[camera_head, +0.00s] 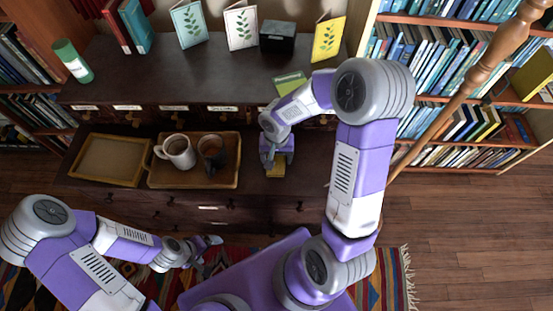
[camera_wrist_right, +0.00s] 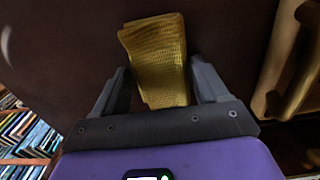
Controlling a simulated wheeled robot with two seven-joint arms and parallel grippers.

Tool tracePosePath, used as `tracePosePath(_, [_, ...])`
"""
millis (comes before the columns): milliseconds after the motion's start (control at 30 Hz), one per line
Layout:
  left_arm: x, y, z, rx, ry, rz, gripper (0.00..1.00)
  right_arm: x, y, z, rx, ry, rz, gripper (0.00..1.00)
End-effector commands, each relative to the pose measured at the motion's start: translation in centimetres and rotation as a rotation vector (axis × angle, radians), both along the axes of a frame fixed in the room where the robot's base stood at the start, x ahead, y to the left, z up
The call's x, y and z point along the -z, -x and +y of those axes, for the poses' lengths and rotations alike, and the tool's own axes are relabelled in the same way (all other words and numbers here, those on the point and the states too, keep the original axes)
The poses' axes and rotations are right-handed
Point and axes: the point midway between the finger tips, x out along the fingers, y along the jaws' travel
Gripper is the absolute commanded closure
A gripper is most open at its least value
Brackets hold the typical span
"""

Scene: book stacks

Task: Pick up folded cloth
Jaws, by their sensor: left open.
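The folded cloth (camera_wrist_right: 155,55) is yellow and woven, and lies on the dark wooden surface in the right wrist view. In the head view a yellow strip of it (camera_head: 276,171) shows just below my right gripper (camera_head: 275,160). In the right wrist view, my right gripper's two fingers stand apart on either side of the cloth's near end. A dark gap shows on the left side, so the fingers are open and not closed on it. My left gripper (camera_head: 208,242) is open and empty, low over the rug, away from the cloth.
A wooden tray (camera_head: 194,186) with a white mug (camera_head: 177,151) and a dark mug (camera_head: 211,150) stands left of my right gripper. An empty tray (camera_head: 110,160) is further left. Upright cards and a dark box (camera_head: 277,38) stand on the shelf above. Bookshelves flank both sides.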

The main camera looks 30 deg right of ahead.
Motion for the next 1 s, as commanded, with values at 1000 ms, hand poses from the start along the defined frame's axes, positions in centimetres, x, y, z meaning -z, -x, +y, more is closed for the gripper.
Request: tracePosePath(1000, [-3.4,0.0,0.0,0.0,0.0,0.0,0.1,-8.7,-0.1,0.0,0.0,0.001,-0.003,0.64])
